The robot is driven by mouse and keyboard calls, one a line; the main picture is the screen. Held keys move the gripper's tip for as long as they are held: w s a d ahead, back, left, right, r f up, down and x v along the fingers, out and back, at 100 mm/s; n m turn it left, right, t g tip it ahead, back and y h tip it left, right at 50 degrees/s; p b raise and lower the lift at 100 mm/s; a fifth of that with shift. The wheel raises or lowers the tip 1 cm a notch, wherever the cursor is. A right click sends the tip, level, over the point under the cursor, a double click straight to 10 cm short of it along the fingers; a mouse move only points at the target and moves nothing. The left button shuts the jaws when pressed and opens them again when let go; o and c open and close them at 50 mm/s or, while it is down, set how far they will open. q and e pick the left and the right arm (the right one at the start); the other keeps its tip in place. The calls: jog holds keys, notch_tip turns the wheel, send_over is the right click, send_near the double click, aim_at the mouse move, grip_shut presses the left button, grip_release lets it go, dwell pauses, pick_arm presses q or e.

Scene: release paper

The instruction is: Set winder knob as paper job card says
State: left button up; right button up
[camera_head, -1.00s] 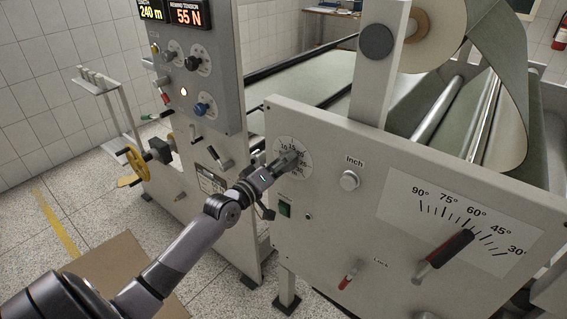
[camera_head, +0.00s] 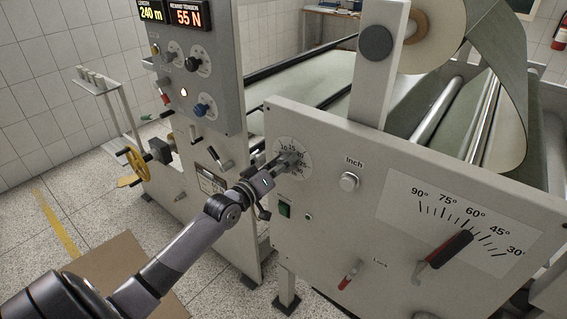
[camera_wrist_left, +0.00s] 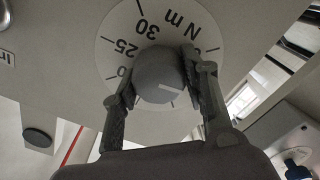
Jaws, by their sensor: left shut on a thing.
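The grey round winder knob (camera_wrist_left: 158,70) sits at the centre of a white dial (camera_wrist_left: 117,28) marked in N m, with 25 and 30 readable in the left wrist view. A white line on the knob points to the lower right there. My left gripper (camera_wrist_left: 160,78) is shut on this knob, one finger on each side. In the head view my left gripper (camera_head: 286,163) covers the knob and part of the dial (camera_head: 301,148). A small printed plate or card (camera_head: 211,183) on the left cabinet is too small to read. My right gripper is not in view.
An Inch button (camera_head: 349,181), a Lock lever (camera_head: 349,275) and a red-and-black lever (camera_head: 449,249) on an angle scale are on the same panel. The left cabinet (camera_head: 222,118) carries more knobs and displays reading 240 m and 55 N. A yellow handwheel (camera_head: 138,163) stands at left.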

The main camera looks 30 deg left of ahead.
pick_arm(q)
jog(key=m+p, duration=0.1)
jog(key=m, duration=0.4)
jog(key=shift+m, duration=0.3)
jog(key=m, duration=0.4)
jog(key=shift+d+m, duration=0.15)
jog(key=shift+m, duration=0.15)
jog(key=shift+p, duration=0.3)
jog(key=o, duration=1.1)
jog(key=shift+o, duration=0.2)
jog(key=shift+s, duration=0.15)
jog(key=s, duration=1.1)
jog(key=shift+s+a, duration=0.4)
jog(key=shift+a, duration=0.05)
